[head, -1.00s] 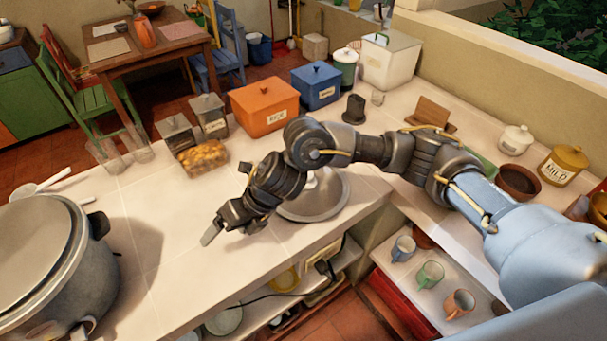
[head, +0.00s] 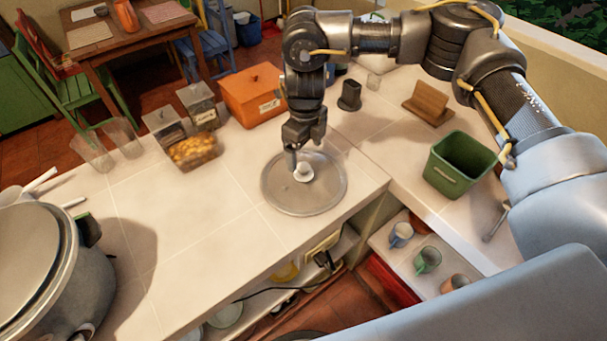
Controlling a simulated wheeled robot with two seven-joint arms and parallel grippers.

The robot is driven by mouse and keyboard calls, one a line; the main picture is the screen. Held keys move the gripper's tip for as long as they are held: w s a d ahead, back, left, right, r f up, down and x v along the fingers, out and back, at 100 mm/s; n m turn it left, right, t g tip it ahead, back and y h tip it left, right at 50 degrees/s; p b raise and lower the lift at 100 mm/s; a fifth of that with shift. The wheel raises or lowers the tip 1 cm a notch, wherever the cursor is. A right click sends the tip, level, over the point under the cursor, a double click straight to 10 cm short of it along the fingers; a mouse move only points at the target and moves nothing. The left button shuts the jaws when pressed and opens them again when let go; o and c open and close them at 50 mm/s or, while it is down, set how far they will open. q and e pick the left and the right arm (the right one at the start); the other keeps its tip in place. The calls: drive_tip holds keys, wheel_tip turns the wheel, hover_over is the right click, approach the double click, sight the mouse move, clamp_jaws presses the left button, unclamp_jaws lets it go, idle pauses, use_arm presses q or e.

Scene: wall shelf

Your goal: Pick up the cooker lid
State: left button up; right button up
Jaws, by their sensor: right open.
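The cooker lid (head: 318,201) is a round grey metal disc with a white knob (head: 303,172). It lies flat on the light tiled counter near its front edge. My right gripper (head: 294,163) points down over the lid, with its fingers at or just above the knob. It is open, and I cannot tell whether the fingers touch the knob. A large grey cooker (head: 82,290) stands at the lower left, with a flat grey top. My left gripper is not in view.
An orange box (head: 252,97), metal canisters (head: 197,106) and glasses (head: 122,137) stand behind the lid. A green bin (head: 459,165) stands to the right. The counter between cooker and lid is clear. Mugs (head: 427,260) sit on a shelf below.

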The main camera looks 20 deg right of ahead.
sight(304, 167)
drive_tip(key=shift+f, duration=0.8)
wheel_tip(304, 167, down, 4)
drive_tip(key=p, duration=0.3)
drive_tip(key=shift+w+a+f, duration=0.1)
drive_tip(key=shift+f, duration=0.4)
clamp_jaws()
drive_tip(key=shift+r, duration=0.1)
